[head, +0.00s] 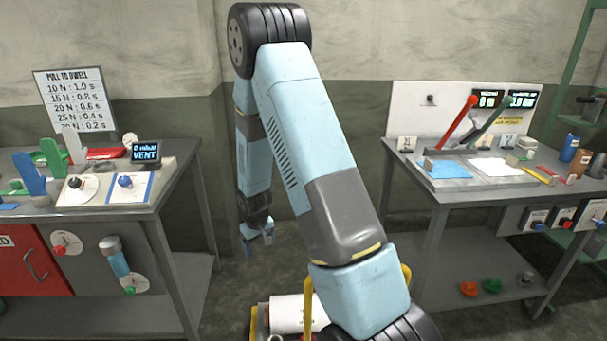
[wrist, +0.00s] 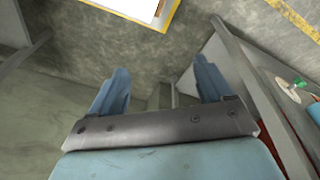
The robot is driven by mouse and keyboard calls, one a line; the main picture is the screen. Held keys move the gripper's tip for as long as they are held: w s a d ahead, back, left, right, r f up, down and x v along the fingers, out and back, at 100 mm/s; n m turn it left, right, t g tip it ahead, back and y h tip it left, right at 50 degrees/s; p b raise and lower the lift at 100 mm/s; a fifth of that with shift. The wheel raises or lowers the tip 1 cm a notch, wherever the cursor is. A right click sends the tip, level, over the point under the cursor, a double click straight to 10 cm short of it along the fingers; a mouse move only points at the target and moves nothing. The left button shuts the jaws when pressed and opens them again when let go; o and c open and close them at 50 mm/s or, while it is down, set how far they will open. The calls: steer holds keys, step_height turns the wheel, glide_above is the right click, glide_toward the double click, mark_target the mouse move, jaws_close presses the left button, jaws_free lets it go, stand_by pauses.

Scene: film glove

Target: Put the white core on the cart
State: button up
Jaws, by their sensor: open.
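A white cylinder (head: 290,313), which looks like the white core, lies low at the bottom centre of the head view, partly hidden by my arm. It is beside or on a yellow-railed frame (head: 406,276) that looks like the cart; I cannot tell whether it rests on it. My gripper (head: 258,238) hangs low between the two benches, behind the cylinder. In the wrist view my gripper (wrist: 160,85) has its two blue fingers wide apart with nothing between them. A white surface with a yellow edge (wrist: 172,14) shows at the top there, apart from the fingers.
A left bench (head: 150,205) carries dials, a chart and a vent display. A right bench (head: 425,190) carries a panel, levers and papers. Red and green lumps (head: 468,289) lie on its lower shelf.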

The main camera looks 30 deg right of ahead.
steer(key=s+r+t, duration=0.1)
steer(key=s+r, duration=0.2)
steer(key=r, duration=0.6)
steer(key=s+r+m, duration=0.1)
steer(key=s+r, duration=0.3)
steer(key=r, duration=0.5)
steer(key=s+r+t, duration=0.1)
steer(key=s+r, duration=0.2)
steer(key=r, duration=0.6)
steer(key=s+r, duration=0.6)
steer(key=s, duration=0.4)
steer(key=s+r+m+t, duration=0.1)
steer(key=s+r, duration=0.6)
steer(key=s, duration=0.3)
steer(key=shift+s+d+t, duration=0.2)
steer(key=shift+d+t, duration=0.1)
steer(key=shift+c, duration=0.5)
